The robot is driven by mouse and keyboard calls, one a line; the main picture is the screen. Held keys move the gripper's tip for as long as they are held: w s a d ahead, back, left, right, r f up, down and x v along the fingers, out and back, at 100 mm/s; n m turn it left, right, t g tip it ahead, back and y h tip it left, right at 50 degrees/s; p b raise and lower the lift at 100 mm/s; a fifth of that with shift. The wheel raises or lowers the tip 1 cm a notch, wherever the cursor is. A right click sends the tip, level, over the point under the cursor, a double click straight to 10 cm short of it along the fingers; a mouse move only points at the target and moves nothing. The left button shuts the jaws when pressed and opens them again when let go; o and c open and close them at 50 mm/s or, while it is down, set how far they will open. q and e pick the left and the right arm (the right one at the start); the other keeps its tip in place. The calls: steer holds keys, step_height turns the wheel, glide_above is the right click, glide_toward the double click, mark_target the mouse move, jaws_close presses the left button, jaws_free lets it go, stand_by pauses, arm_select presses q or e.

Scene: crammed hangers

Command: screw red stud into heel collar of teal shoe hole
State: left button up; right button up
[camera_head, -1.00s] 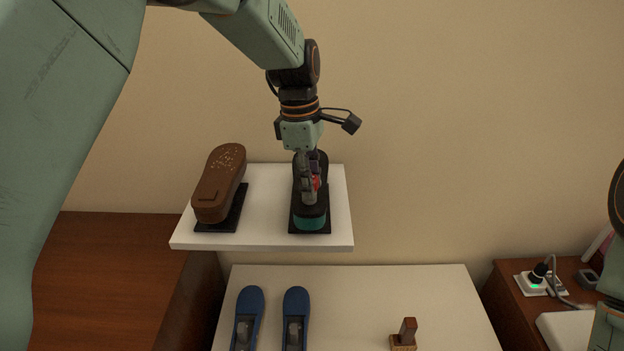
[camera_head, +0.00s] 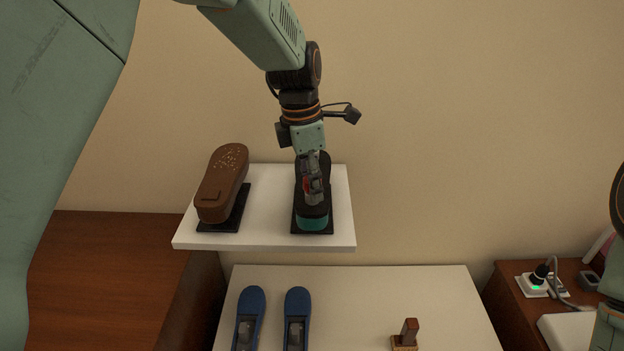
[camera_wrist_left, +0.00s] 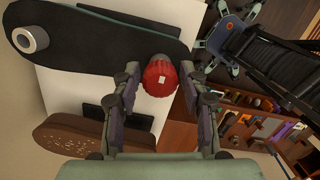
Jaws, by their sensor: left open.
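The teal shoe (camera_head: 313,222) lies sole up on a black pad on the white shelf, its teal end toward me. In the left wrist view its dark sole (camera_wrist_left: 100,35) runs across the top left, with a grey metal cylinder (camera_wrist_left: 30,38) at the far left end. The red stud (camera_wrist_left: 160,76) stands near the sole's right end; a bit of red also shows in the head view (camera_head: 306,185). My left gripper (camera_head: 312,192) is over the shoe, open, with one finger on each side of the stud.
A brown shoe (camera_head: 222,182) lies sole up on its own pad at the left of the white shelf (camera_head: 266,208). Below, a pale table (camera_head: 350,300) holds two blue shoes (camera_head: 249,302) and a small wooden block (camera_head: 408,332). Free shelf shows between the shoes.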

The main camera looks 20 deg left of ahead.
arm_select(q)
steer(key=n, duration=0.5)
steer(key=shift+d, duration=0.15)
steer(key=shift+n+y, duration=0.3)
steer(key=shift+n, duration=0.2)
steer(key=c, duration=0.6)
steer(key=m, duration=0.5)
steer(key=shift+m, duration=0.4)
steer(key=shift+c, duration=0.2)
steer(key=m, duration=0.6)
steer(key=shift+g+h, duration=0.4)
steer(key=o, duration=0.6)
steer(key=shift+o, duration=0.2)
